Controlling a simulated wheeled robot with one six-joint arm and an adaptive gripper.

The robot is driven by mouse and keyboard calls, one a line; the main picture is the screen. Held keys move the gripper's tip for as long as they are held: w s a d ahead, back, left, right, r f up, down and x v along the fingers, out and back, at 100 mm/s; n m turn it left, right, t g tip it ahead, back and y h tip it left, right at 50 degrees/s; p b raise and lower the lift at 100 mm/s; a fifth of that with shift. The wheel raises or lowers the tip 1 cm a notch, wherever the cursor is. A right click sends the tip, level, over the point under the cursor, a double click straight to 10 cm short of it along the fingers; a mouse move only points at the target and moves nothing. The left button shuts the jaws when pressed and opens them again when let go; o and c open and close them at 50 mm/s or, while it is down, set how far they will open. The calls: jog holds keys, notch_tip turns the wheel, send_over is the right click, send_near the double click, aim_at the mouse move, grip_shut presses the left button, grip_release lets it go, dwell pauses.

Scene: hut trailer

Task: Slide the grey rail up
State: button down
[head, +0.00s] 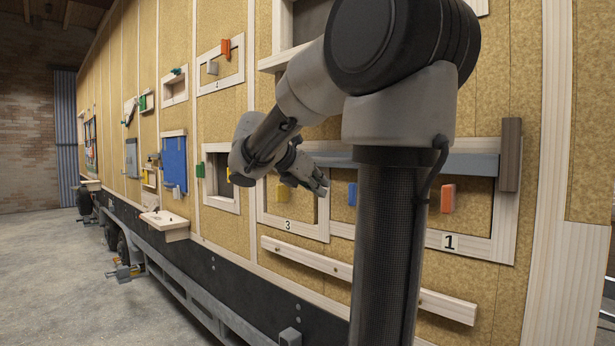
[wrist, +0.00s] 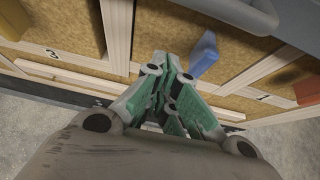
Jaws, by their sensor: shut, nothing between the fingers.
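The grey rail (head: 472,165) lies level along the top of the light wood frames marked 3 and 1. Its middle is hidden behind my arm, and its right end is by a dark brown upright block (head: 510,155). What looks like the rail also crosses the top of the wrist view (wrist: 235,12). My gripper (head: 323,187) is shut and empty. It is in front of the wall, below the rail's left part, near the blue peg (head: 352,194). In the wrist view the fingers (wrist: 160,57) point at the wall, left of the blue peg (wrist: 204,52).
A yellow peg (head: 280,192) is left of my gripper and an orange peg (head: 448,198) is to the right. A wooden strip (head: 345,272) runs below the frames. A small wooden shelf (head: 164,222) juts out at left. The concrete floor (head: 90,290) is clear at left.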

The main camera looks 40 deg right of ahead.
aim_at(335, 160)
jog(key=r, duration=0.4)
jog(key=shift+d, duration=0.35)
jog(key=shift+r, duration=2.35)
